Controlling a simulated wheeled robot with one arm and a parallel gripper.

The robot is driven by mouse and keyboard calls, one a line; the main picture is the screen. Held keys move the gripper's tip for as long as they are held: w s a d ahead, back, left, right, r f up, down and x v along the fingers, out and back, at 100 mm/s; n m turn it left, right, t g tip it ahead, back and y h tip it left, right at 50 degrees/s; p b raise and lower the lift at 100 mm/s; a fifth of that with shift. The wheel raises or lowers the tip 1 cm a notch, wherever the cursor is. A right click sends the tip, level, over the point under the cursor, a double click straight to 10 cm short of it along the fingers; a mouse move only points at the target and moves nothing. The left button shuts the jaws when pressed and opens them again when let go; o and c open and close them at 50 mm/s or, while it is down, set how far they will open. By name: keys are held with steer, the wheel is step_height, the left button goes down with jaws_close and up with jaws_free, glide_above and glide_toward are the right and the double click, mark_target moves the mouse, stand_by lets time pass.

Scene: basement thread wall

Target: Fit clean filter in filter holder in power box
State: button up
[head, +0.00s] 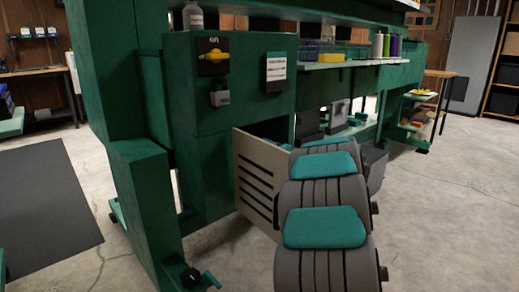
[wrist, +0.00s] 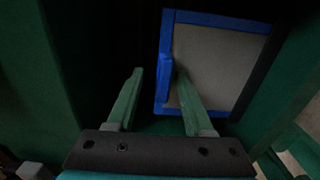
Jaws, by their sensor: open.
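A filter with a blue frame and a plain grey-beige face (wrist: 222,62) shows in the wrist view, inside a dark space with green walls. My gripper (wrist: 160,73) is open, with its two green fingers apart. The right finger lies over the filter's lower left part in the picture; the left finger is clear of the frame. I cannot tell whether the right finger touches it. The holder is too dark to make out, so the filter's seating is unclear. In the head view the green power box (head: 245,108) stands ahead; my arm hides the gripper and filter.
A beige slotted panel (head: 257,172) stands out from the box just left of my arm. Floor is open at right.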

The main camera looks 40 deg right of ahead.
steer(key=s, duration=0.7)
steer(key=shift+s+d, duration=0.3)
steer(key=shift+s, duration=0.1)
